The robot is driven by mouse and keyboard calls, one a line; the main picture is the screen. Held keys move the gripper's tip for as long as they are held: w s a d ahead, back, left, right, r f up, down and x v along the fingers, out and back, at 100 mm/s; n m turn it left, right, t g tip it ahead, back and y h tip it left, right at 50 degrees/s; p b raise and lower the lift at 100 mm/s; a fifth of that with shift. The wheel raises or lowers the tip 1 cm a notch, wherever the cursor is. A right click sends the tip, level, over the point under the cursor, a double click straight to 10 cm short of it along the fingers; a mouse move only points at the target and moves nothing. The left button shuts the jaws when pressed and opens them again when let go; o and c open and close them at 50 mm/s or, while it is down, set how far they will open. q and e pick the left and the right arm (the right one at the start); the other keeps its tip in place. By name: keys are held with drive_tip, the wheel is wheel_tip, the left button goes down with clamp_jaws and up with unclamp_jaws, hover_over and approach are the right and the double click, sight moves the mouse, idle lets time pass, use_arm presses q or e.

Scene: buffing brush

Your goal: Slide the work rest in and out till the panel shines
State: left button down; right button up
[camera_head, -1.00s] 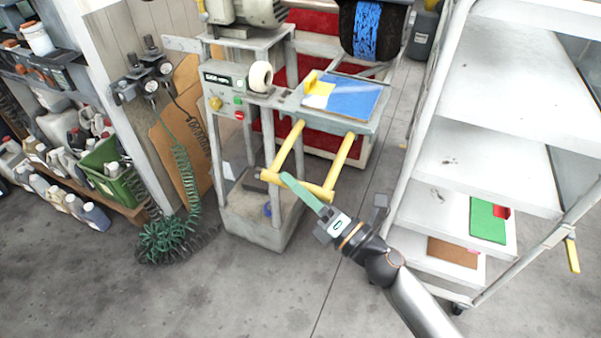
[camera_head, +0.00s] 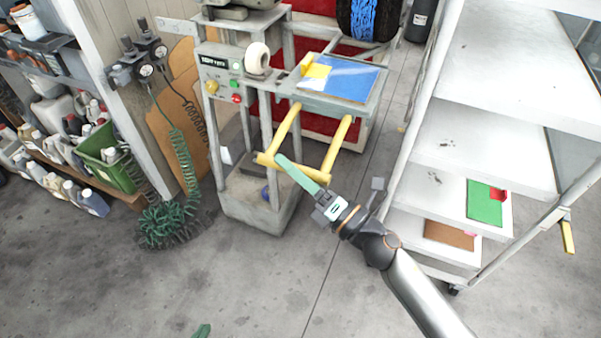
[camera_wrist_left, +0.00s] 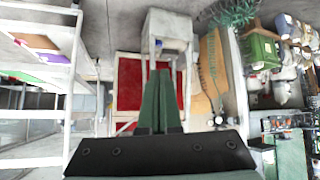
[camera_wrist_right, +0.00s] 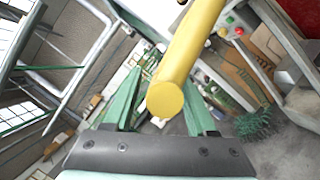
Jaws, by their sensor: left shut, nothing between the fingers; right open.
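The work rest (camera_head: 316,108) is a grey slide with a blue panel (camera_head: 352,83) on it. The panel has a yellow patch and a pale streak. A yellow handle (camera_head: 343,138) of two rails and a crossbar projects towards me. My right gripper (camera_head: 282,162) is at the crossbar, its green fingers open. In the right wrist view the yellow bar (camera_wrist_right: 186,58) runs between the open fingers (camera_wrist_right: 155,105); whether they touch it is unclear. The blue and black brush (camera_head: 367,20) is behind the rest, cut off by the top edge. My left gripper (camera_wrist_left: 158,76) is shut and empty; its green tip (camera_head: 202,331) shows at the bottom.
A white shelf cart (camera_head: 490,90) stands close on the right of my right arm. A control box (camera_head: 220,75) with buttons is left of the rest. A coiled green hose (camera_head: 172,220) and bottle shelves (camera_head: 60,150) are at left. The floor in front is clear.

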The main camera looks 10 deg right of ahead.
drive_tip(key=b+v, duration=0.4)
drive_tip(key=v, duration=0.8)
drive_tip(key=shift+s, duration=0.15)
drive_tip(key=shift+d+f, duration=0.15)
drive_tip(key=d+f+m+h+p, duration=0.45)
drive_tip(key=f+m+h, duration=0.35)
drive_tip(key=m, duration=0.9)
drive_tip(key=s+a+f+m+g+h+p, duration=0.1)
drive_tip(key=s+a+f+m+g+p, duration=0.1)
drive_tip(key=s+f+m+g, duration=0.5)
wheel_tip(320, 180, down, 8)
drive_tip(key=s+m, duration=0.2)
drive_tip(key=m, duration=0.3)
drive_tip(key=shift+r+m+h, duration=0.2)
drive_tip(key=shift+m+h, duration=0.2)
